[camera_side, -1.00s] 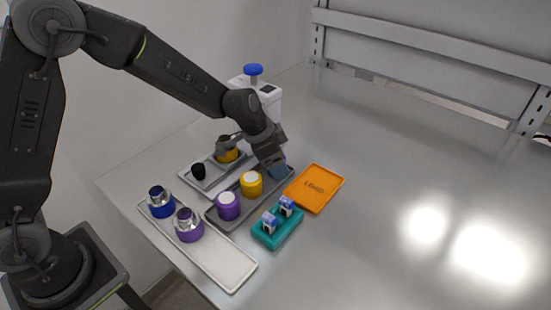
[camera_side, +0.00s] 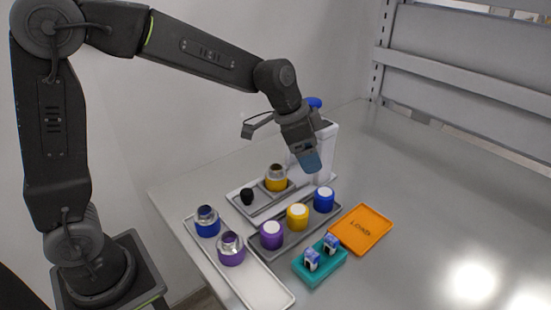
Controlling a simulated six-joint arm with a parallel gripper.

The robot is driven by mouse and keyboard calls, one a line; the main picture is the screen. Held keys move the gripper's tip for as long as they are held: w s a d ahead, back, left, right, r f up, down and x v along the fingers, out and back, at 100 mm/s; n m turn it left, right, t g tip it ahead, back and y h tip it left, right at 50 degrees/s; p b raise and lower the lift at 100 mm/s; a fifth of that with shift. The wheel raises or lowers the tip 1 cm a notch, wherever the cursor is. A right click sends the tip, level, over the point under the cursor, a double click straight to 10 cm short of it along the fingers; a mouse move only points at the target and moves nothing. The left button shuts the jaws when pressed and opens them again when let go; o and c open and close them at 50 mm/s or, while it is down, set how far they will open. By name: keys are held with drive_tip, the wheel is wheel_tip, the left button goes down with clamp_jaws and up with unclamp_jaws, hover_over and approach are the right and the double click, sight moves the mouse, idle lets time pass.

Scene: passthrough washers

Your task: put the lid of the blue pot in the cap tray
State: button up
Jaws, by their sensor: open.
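A blue lid with a white top (camera_side: 324,199) stands upright at the far right end of the dark grey tray (camera_side: 287,240), apparently the cap tray. Yellow (camera_side: 297,216) and purple (camera_side: 271,235) lids stand beside it in a row. The blue pot (camera_side: 207,222), with an uncovered metallic neck, stands at the back left of the long white tray. My gripper (camera_side: 311,166) is open, pointing down above and slightly left of the blue lid, clear of it. Its bluish fingertips look empty.
A purple pot (camera_side: 231,250) stands in the white tray (camera_side: 262,287). A yellow pot (camera_side: 276,179) and a small black piece (camera_side: 247,196) sit on a light grey tray behind. A white device (camera_side: 326,150) stands behind my gripper. A teal rack (camera_side: 320,265) and orange LOAD tray (camera_side: 361,229) are in front and right.

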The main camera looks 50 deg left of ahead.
drive_tip(key=s+a+r+n+y, duration=0.1)
drive_tip(key=s+a+n, duration=0.1)
drive_tip(key=s, duration=0.5)
drive_tip(key=s+a+r+n+t+y, duration=0.1)
drive_tip(key=s+a+r+n, duration=0.1)
drive_tip(key=s, duration=0.6)
drive_tip(key=s+a+r+n+t, duration=0.1)
drive_tip(key=s+a+n, duration=0.1)
drive_tip(key=s, duration=0.6)
drive_tip(key=shift+a+r+n+y, duration=0.25)
drive_tip(key=shift+n+y, duration=0.15)
drive_tip(key=shift+n, duration=0.3)
